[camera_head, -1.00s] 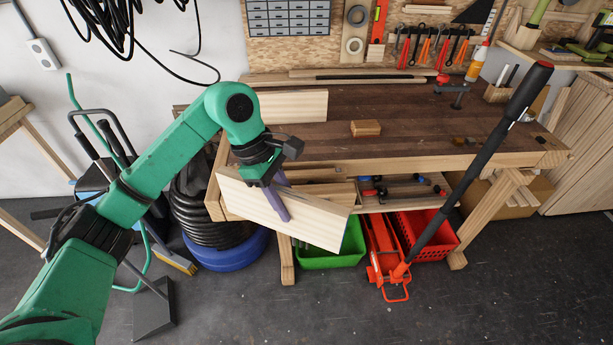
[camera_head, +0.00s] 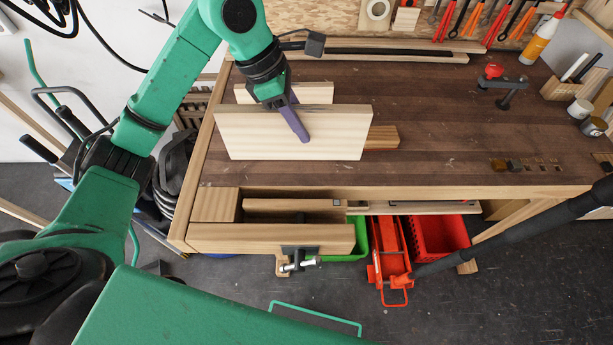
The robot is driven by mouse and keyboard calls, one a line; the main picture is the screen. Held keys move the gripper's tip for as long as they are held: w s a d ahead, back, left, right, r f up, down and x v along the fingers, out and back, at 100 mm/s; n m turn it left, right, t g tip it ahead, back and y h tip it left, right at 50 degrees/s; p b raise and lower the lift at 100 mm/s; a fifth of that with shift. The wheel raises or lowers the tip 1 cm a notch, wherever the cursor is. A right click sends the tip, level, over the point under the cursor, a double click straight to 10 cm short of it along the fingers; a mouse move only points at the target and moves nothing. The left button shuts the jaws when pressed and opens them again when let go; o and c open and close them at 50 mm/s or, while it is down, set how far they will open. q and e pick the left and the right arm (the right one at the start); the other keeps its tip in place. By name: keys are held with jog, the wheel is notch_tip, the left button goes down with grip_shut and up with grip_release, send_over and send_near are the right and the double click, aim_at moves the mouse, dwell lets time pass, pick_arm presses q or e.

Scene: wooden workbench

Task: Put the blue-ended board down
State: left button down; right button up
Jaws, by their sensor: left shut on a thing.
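My left gripper (camera_head: 289,115) is shut on a pale wooden board (camera_head: 255,138), gripping it at its upper edge. Purple finger pads show against the board's face. The board is over the left part of the workbench top (camera_head: 440,125), its broad face turned towards me. I cannot tell whether its lower edge touches the bench. No blue end shows on the side facing me. My right gripper is not in view.
Another pale board (camera_head: 318,93) is behind the held one. A wooden block (camera_head: 383,138) sits partly hidden at its right. A vise (camera_head: 270,238) is at the bench's front left. The middle of the benchtop is clear. A black jack handle (camera_head: 500,240) slants at the right.

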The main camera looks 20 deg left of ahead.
pick_arm(q)
jog(key=shift+w+f, duration=0.4)
jog(key=shift+s+f+p, duration=0.35)
jog(key=shift+f, duration=0.4)
notch_tip(320, 180, down, 7)
jog(key=s+p, duration=0.2)
jog(key=p, duration=0.2)
send_over(301, 187)
jog(key=s, duration=0.1)
notch_tip(301, 187, down, 7)
jog(key=f, duration=0.2)
jog(key=shift+s+d+f, duration=0.3)
jog(key=shift+s, duration=0.05)
jog(key=shift+w+f, duration=0.1)
jog(key=shift+f, duration=0.15)
jog(key=shift+f+b, duration=0.6)
jog(key=shift+b, duration=0.25)
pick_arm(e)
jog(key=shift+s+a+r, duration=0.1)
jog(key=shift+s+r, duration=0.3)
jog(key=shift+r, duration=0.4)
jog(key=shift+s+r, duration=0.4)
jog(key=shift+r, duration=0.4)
